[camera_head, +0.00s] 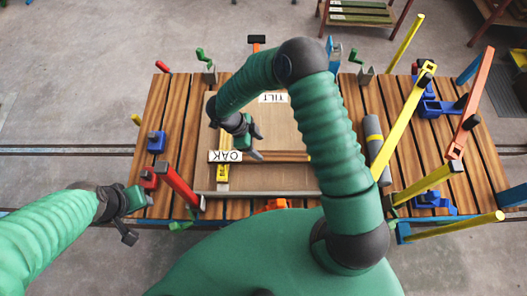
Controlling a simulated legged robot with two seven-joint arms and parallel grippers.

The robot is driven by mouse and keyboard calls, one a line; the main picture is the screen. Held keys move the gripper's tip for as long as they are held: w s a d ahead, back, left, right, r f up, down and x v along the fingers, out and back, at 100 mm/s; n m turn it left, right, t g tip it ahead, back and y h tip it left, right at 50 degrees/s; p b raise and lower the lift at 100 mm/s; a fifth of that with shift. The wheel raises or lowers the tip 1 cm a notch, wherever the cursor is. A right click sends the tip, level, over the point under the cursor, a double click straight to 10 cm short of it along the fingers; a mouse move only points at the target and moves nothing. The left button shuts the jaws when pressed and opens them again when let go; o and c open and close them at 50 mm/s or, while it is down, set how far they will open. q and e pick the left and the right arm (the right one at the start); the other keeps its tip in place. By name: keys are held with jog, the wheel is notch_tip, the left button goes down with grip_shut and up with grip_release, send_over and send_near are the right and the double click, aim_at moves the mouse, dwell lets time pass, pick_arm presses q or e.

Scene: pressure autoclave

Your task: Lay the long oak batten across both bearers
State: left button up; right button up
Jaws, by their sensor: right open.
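The oak batten (280,157) is a brown strip with a white OAK label at its left end. It lies left to right over the pale tray (285,189), and my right arm hides its right end. A yellow bearer (222,176) shows at the batten's left end; I cannot tell whether they touch. My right gripper (256,144) is open, just above the batten in the picture and right of the label; contact cannot be told. My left gripper (140,220) looks open and empty at the table's front left corner.
The slatted table (170,110) carries red posts (178,186), a blue block (156,142) and a grey cylinder (375,140). Long yellow (404,119) and orange (472,105) bars stand at the right. A white TILT label (273,98) is at the tray's back.

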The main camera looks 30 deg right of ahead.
jog(key=w+r+n+t+y, duration=0.2)
jog(key=w+r+n+t, duration=0.85)
jog(key=w+r, duration=0.35)
jog(key=s+d+r+n+g+y, duration=0.2)
jog(key=s+n+g, duration=0.3)
jog(key=s+n, duration=0.7)
jog(key=s, duration=1.1)
jog(key=shift+s+n+g, duration=0.35)
jog(key=shift+r, duration=0.15)
